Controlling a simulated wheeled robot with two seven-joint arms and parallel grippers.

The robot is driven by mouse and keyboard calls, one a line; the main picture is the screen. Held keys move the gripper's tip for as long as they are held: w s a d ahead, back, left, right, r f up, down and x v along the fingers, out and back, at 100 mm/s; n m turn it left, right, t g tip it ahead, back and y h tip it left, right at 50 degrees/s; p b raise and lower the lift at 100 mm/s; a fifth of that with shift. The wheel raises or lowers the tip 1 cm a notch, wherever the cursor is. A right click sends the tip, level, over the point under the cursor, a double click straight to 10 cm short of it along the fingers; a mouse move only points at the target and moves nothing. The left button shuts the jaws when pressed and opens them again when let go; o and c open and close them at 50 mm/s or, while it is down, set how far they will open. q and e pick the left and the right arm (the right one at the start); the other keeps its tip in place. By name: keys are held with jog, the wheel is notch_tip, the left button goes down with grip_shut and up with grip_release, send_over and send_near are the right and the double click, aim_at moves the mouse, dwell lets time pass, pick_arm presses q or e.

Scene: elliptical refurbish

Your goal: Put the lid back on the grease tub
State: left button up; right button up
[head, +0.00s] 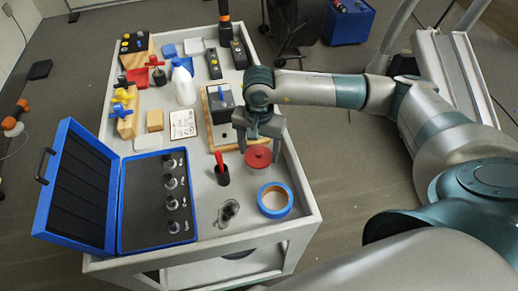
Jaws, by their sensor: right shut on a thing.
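A round red lid (258,159) shows near the right side of the grey bench top, just below my right gripper (259,143). My right gripper points down with its fingers on either side of the lid's upper part, and it is shut on the lid. I cannot make out the grease tub's body under the lid, nor whether the lid touches a tub. My left gripper is out of view.
A blue tape roll (274,200), a red-handled tool in a dark holder (222,174) and a small metal part (228,212) stand close by. An open blue case (127,243) lies at the left. A wooden board (228,138) with a grey box is behind the gripper.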

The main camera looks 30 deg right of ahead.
jog(key=shift+d+f+b, duration=0.1)
jog(key=shift+b, duration=0.5)
dwell(0.7)
jog(key=o, duration=1.4)
jog(key=shift+f, duration=0.1)
jog(key=shift+r+p, duration=0.3)
jog(key=shift+r, duration=0.8)
jog(key=shift+r+p, duration=0.45)
jog(key=shift+r, duration=0.85)
jog(key=shift+r+p, duration=0.3)
jog(key=shift+r, duration=1)
grip_shut()
